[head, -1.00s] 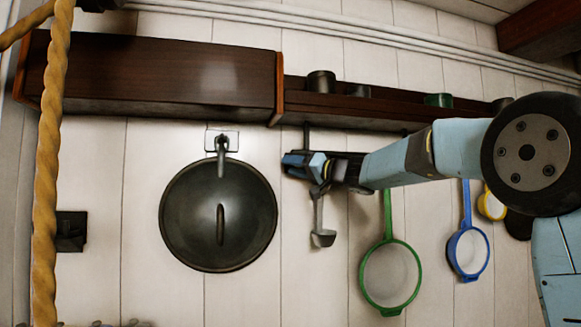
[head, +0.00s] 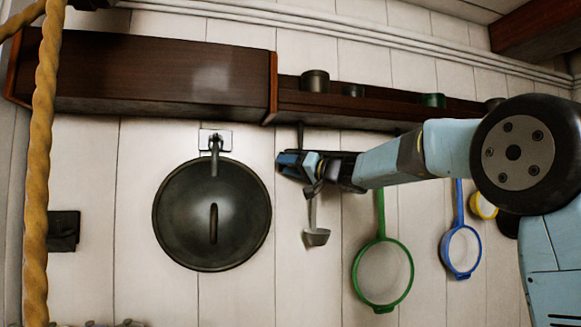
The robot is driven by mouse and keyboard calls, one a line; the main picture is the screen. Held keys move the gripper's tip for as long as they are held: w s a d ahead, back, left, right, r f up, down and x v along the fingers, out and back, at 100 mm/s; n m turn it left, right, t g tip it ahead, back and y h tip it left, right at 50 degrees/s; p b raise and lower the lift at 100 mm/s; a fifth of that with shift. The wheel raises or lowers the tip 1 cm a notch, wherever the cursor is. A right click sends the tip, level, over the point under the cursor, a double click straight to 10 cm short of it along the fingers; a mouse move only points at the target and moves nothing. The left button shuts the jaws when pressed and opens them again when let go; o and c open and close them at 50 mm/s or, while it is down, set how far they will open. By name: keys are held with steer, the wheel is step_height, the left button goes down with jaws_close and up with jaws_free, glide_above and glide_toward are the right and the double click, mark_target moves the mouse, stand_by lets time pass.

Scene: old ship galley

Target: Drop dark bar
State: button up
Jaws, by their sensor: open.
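My gripper (head: 286,163) is in the middle of the head view, in front of the wall just below the wooden shelf. Its blue end points left and its jaws are open. A thin dark bar (head: 345,154) shows along the upper edge of my gripper, lying roughly level. I cannot tell whether it touches the jaws or is fixed to the wall behind. A short dark upright piece (head: 300,137) shows just above the gripper. A grey metal utensil (head: 316,236) hangs below the gripper, its upper part partly hidden by it.
A dark round pan or lid (head: 190,220) hangs left of my gripper. A green-rimmed strainer (head: 383,307) and a blue one (head: 459,199) hang to the right. The wooden shelf (head: 160,75) runs above, holding small pots (head: 314,81). A rope (head: 40,150) hangs at far left.

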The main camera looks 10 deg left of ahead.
steer(key=shift+s+r, duration=0.3)
steer(key=shift+r, duration=0.6)
steer(key=shift+d+f, duration=0.15)
steer(key=f+v, duration=0.1)
steer(key=v, duration=1.2)
steer(key=shift+d+f, duration=0.2)
steer(key=shift+f, duration=0.15)
steer(key=shift+w, duration=0.1)
